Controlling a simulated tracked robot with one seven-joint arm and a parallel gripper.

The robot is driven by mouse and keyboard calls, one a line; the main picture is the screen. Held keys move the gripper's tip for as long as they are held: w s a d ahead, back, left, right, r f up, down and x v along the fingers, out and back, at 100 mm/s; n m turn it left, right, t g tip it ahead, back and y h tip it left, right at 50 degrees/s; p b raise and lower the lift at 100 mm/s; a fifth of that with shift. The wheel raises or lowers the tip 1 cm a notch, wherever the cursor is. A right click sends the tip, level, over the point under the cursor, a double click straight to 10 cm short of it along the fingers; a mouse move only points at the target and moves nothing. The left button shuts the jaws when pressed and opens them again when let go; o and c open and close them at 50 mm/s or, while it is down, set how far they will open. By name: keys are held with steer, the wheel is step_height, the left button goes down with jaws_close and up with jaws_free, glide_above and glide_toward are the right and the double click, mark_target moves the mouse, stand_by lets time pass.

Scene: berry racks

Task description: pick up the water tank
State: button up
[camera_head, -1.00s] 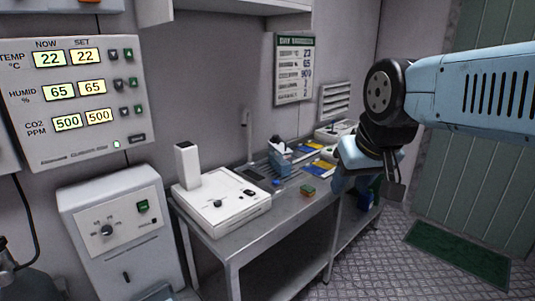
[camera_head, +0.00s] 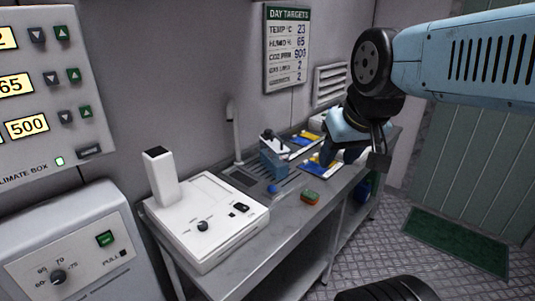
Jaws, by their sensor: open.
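A blue, see-through container with a dark top (camera_head: 274,158), which looks like the water tank, stands upright by the ribbed sink area on the metal bench. My gripper (camera_head: 379,158) hangs from the arm at the right, apart from the tank and to its right. It looks empty and open, though its fingers are small and dark here. The tank's base is partly hard to make out.
The metal bench (camera_head: 238,246) runs along the wall. A white device (camera_head: 206,222) stands at its near end, left of the tank. A tap (camera_head: 234,130), a sponge (camera_head: 310,197) and blue-yellow packets (camera_head: 318,168) are near the tank. Open floor lies right of the bench.

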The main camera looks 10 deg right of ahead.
mark_target(285, 154)
steer(key=shift+o, duration=1.2)
steer(key=shift+w+d, duration=0.1)
steer(key=shift+w, duration=0.15)
steer(key=o, duration=0.7)
steer(key=w, duration=0.4)
steer(key=w+d+f+t, duration=0.1)
steer(key=w, duration=0.3)
steer(key=w+d+f+t, duration=0.1)
steer(key=w, duration=0.3)
steer(key=shift+d+f+h, duration=0.15)
steer(key=shift+h, duration=0.25)
steer(key=w+d+f+n+t, duration=0.15)
steer(key=w+f+t, duration=0.35)
steer(key=w, duration=0.9)
steer(key=w+f+n+t+y, duration=0.1)
steer(key=w+f+t+y, duration=0.2)
steer(key=f, duration=0.5)
steer(key=w+f+t+y, duration=0.2)
steer(key=w+f, duration=0.3)
steer(key=f, duration=0.3)
steer(key=x, duration=0.8)
steer(key=shift+w+f, duration=0.2)
steer(key=shift+w, duration=0.05)
steer(key=shift+a+f+x, duration=0.1)
steer(key=shift+f+x, duration=0.05)
steer(key=shift+x, duration=1.15)
steer(key=shift+a+f+x, duration=0.1)
steer(key=shift+x, duration=1.25)
